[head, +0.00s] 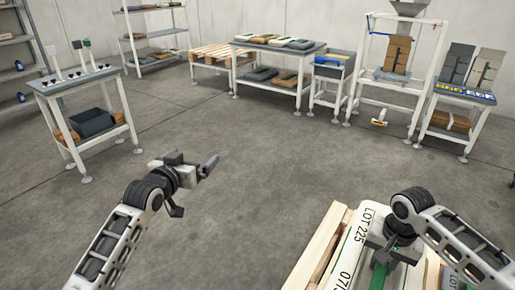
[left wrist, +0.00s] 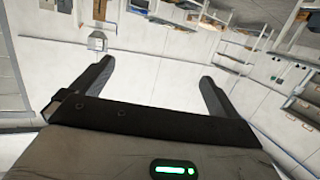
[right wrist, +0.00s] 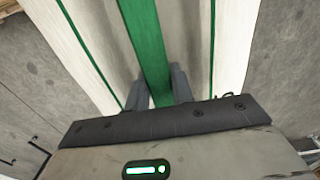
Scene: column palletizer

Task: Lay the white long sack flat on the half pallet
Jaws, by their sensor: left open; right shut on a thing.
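The white long sack (head: 351,240) has dark print reading "LOT 225" and green stripes. In the head view it is at the bottom right, over the wooden half pallet (head: 318,243), lengthwise along the slats; whether it rests fully on them I cannot tell. My right gripper (head: 383,250) is shut on the sack from above. In the right wrist view its fingers (right wrist: 160,85) pinch the sack (right wrist: 195,45) at the wide green band. My arm hides part of the sack. My left gripper (head: 195,187) is open and empty above bare floor, left of the pallet; its spread fingers show in the left wrist view (left wrist: 148,85).
A small table (head: 77,82) with a grey bin below stands at the left. A wooden pallet (head: 215,53), a bench with flat sacks (head: 280,43) and stands with upright sacks (head: 396,55) line the back. The middle floor is clear.

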